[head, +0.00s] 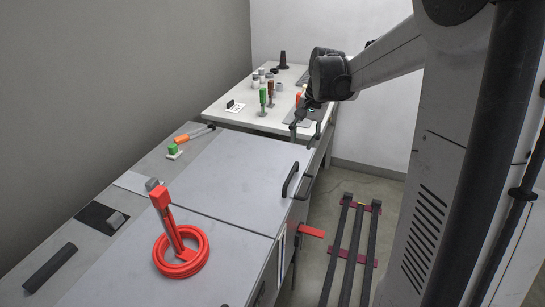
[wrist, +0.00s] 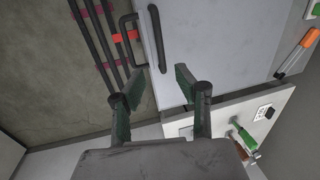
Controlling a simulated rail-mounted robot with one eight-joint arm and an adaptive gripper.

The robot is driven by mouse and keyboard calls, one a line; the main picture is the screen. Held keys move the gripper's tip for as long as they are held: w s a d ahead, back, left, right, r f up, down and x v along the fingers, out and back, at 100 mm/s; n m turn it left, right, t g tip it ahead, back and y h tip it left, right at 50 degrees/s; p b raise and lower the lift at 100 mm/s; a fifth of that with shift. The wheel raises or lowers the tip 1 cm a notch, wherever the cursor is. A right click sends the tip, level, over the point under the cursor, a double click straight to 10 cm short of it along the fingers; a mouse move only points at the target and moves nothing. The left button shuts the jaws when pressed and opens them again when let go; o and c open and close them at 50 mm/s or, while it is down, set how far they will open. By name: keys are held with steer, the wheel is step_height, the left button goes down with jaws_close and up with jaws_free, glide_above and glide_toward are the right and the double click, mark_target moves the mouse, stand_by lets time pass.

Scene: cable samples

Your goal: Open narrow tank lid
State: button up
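A flat light grey tank lid (head: 240,168) with a black bar handle (head: 290,180) at its right edge lies closed on the bench. The lid (wrist: 215,40) and its handle (wrist: 157,38) also show in the wrist view. A second grey lid (head: 190,270) lies nearer in the head view. I cannot tell which lid is the narrow one. My gripper (head: 305,130) hangs near the far right corner of the first lid, apart from the handle. In the wrist view my gripper (wrist: 158,73) is open and empty, with the handle beyond its fingertips.
A red tool with a coiled ring (head: 180,252) stands on the nearer lid. A second black handle (wrist: 128,38) is on the front side. A white table (head: 235,115) with bottles and small parts stands behind. Dark floor rails (head: 340,250) run beside the bench.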

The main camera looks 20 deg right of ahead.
mark_target(292, 172)
steer(key=f, duration=0.4)
steer(key=w+a+f, duration=0.1)
steer(key=f, duration=0.4)
steer(key=w+f, duration=0.1)
steer(key=f, duration=0.4)
steer(key=shift+w+a, duration=0.15)
steer(key=shift+a, duration=0.1)
jaws_close()
steer(key=shift+r, duration=0.1)
